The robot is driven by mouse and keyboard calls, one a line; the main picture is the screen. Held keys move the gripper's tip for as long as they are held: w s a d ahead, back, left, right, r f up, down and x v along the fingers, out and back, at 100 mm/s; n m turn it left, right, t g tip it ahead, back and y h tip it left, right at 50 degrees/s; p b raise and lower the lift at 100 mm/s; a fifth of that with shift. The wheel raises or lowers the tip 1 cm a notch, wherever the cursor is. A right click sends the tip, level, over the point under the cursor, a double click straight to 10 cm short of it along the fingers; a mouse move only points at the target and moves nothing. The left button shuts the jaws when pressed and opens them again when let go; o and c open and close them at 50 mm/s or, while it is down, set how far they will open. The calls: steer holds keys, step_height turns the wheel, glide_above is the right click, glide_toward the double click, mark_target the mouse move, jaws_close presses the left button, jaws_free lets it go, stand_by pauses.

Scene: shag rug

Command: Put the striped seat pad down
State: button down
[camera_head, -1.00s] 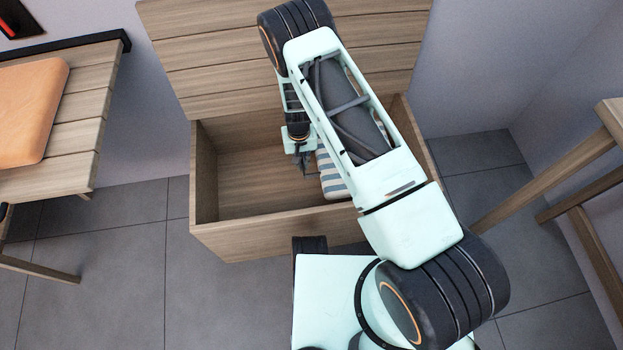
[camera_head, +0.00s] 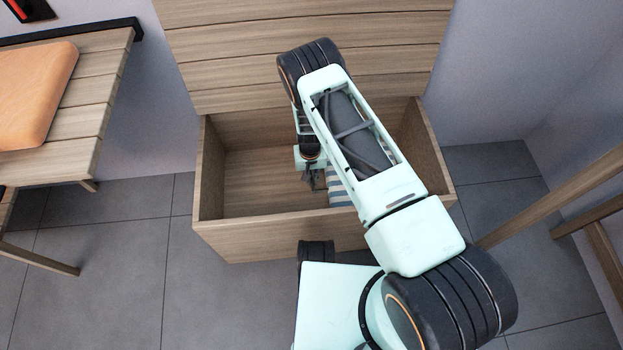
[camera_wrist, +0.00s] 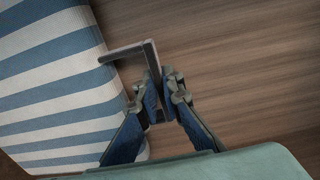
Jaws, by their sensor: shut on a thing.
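The striped seat pad (camera_wrist: 50,85), blue-grey and white, fills the left of the wrist view. In the head view only a small part of the pad (camera_head: 340,194) shows beside my forearm, inside the open wooden box (camera_head: 285,238). My gripper (camera_wrist: 163,84) is shut on a thin dark handle (camera_wrist: 127,51) at the pad's right edge. In the head view my gripper (camera_head: 311,179) is down inside the box, left of the pad. My arm hides most of the pad. I cannot tell whether the pad touches the box floor.
The box's slatted lid (camera_head: 230,60) stands open at the back. The box floor (camera_head: 255,180) left of my gripper is bare. A slatted bench (camera_head: 80,115) with an orange cushion (camera_head: 35,95) is at the left. A wooden frame (camera_head: 560,200) stands at the right.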

steer(key=c, duration=2.5)
jaws_free()
steer(key=shift+f, duration=0.15)
steer(key=shift+c, duration=0.2)
steer(key=o, duration=0.4)
steer(key=shift+o, duration=0.2)
step_height(320, 180, up, 12)
steer(key=p, duration=0.4)
steer(key=shift+a+r, duration=0.15)
steer(key=shift+r, duration=0.05)
